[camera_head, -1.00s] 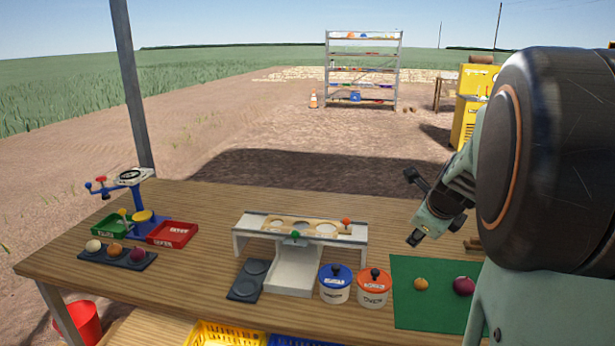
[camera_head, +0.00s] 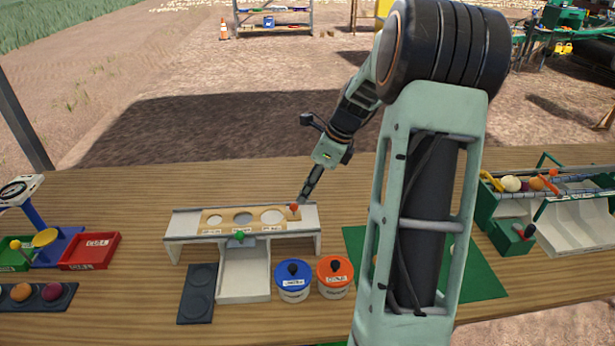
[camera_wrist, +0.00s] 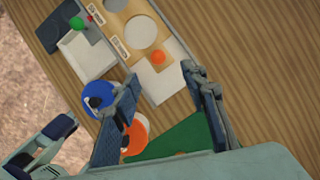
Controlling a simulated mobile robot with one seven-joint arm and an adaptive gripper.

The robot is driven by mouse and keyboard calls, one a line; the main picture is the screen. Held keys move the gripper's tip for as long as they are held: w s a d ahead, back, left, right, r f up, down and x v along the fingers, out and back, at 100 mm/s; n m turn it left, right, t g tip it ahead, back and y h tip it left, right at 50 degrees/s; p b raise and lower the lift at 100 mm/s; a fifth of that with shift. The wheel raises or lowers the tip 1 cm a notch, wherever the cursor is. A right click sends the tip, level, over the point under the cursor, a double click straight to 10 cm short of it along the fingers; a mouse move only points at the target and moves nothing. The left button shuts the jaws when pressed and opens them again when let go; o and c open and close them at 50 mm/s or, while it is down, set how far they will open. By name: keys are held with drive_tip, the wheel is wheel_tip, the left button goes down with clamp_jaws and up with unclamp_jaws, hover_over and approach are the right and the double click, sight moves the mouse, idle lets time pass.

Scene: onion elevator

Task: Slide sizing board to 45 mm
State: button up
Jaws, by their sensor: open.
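The sizing board (camera_head: 203,219) is a tan wooden strip with several round holes, lying on top of a white stand (camera_head: 309,229). An orange-red knob (camera_head: 294,207) stands at its right end; a green knob (camera_head: 239,235) sits at the stand's front edge. Labels by the holes are too small to read. My gripper (camera_head: 305,198) points down just beside the orange knob, seemingly above it and apart. In the wrist view the board (camera_wrist: 119,19) and orange knob (camera_wrist: 157,57) lie beyond the two open fingers of my gripper (camera_wrist: 163,95), with nothing between them.
A white chute (camera_head: 244,275) runs forward under the stand. A blue-lidded pot (camera_head: 293,281) and an orange-lidded pot (camera_head: 334,277) stand in front at right. A dark two-well tray (camera_head: 197,293) lies left. A green mat (camera_head: 480,275) lies right. The table behind the stand is clear.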

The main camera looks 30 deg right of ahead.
sight(296, 207)
drive_tip(key=x, duration=0.9)
drive_tip(key=c, duration=1)
drive_tip(key=shift+s+d+p, duration=0.2)
drive_tip(key=shift+s+d, duration=0.3)
drive_tip(key=shift+d, duration=0.8)
drive_tip(key=shift+s+d+p, duration=0.25)
drive_tip(key=shift+s+d, duration=0.25)
drive_tip(key=shift+d, duration=0.8)
drive_tip(key=shift+s+d+p, duration=0.2)
drive_tip(key=shift+s+d, duration=0.3)
drive_tip(key=shift+d, duration=0.8)
drive_tip(key=o, duration=1.2)
drive_tip(key=shift+o, duration=0.8)
drive_tip(key=shift+a, duration=0.1)
drive_tip(key=shift+r, duration=0.15)
